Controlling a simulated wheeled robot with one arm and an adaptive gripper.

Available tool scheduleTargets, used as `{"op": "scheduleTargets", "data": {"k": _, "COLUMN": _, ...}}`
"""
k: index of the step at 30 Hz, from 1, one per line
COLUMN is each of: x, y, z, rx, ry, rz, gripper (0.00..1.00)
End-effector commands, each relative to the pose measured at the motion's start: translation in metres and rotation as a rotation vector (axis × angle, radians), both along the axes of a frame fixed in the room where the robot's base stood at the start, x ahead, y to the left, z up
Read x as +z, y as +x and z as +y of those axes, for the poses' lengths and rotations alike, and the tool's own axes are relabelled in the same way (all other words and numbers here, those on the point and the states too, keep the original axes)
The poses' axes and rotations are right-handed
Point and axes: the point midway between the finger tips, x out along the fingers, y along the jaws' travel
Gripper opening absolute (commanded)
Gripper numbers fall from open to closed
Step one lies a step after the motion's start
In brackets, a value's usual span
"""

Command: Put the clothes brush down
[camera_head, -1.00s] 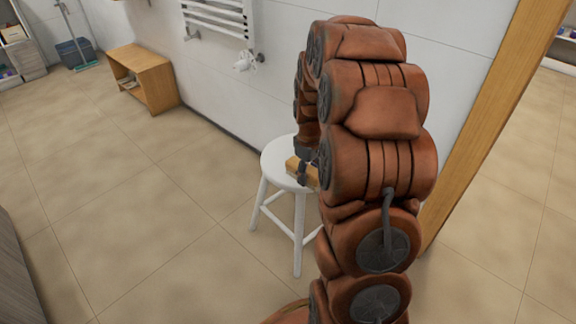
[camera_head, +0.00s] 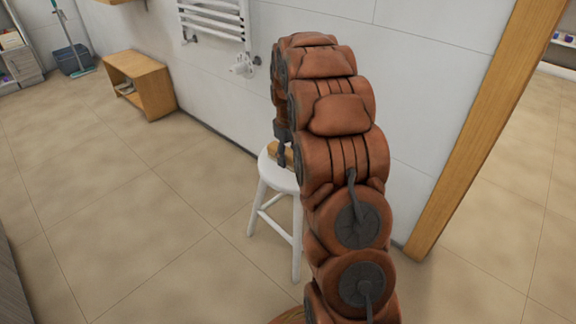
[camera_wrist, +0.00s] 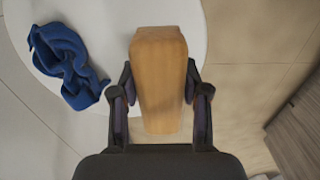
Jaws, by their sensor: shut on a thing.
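The clothes brush (camera_wrist: 160,75) has a plain wooden body and shows large in the wrist view, between the two fingers of my gripper (camera_wrist: 158,90). My gripper is shut on it, with a finger against each side. The brush is over the white round stool (camera_wrist: 110,20), and its near end reaches past the stool's edge. I cannot tell whether it touches the seat. In the head view a small part of the brush (camera_head: 287,158) shows above the stool (camera_head: 272,176); my arm hides the rest and most of the gripper.
A crumpled blue cloth (camera_wrist: 66,65) lies on the stool, left of the brush. A white towel radiator (camera_head: 215,22) hangs on the wall behind. A wooden shelf bench (camera_head: 150,75) stands to the left. A wooden post (camera_head: 480,130) is on the right. The tiled floor at left is clear.

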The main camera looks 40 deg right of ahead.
Motion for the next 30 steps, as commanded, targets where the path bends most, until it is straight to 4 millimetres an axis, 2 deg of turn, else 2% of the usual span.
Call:
{"op": "scheduleTargets", "data": {"k": 3, "x": -0.02, "y": -0.001, "z": 0.0, "rx": 0.0, "ry": 0.0, "rz": 0.004, "gripper": 0.18}}
{"op": "scheduleTargets", "data": {"k": 7, "x": -0.036, "y": -0.001, "z": 0.0, "rx": 0.0, "ry": 0.0, "rz": 0.004, "gripper": 0.18}}
{"op": "scheduleTargets", "data": {"k": 20, "x": -0.038, "y": 0.0, "z": 0.0, "rx": 0.001, "ry": -0.001, "rz": 0.0, "gripper": 0.18}}
{"op": "scheduleTargets", "data": {"k": 21, "x": -0.038, "y": 0.0, "z": 0.0, "rx": 0.001, "ry": -0.001, "rz": 0.0, "gripper": 0.5}}
{"op": "scheduleTargets", "data": {"k": 27, "x": -0.038, "y": 0.0, "z": 0.0, "rx": 0.0, "ry": -0.001, "rz": 0.0, "gripper": 0.71}}
{"op": "scheduleTargets", "data": {"k": 30, "x": -0.038, "y": 0.0, "z": 0.0, "rx": 0.0, "ry": -0.001, "rz": 0.0, "gripper": 0.71}}
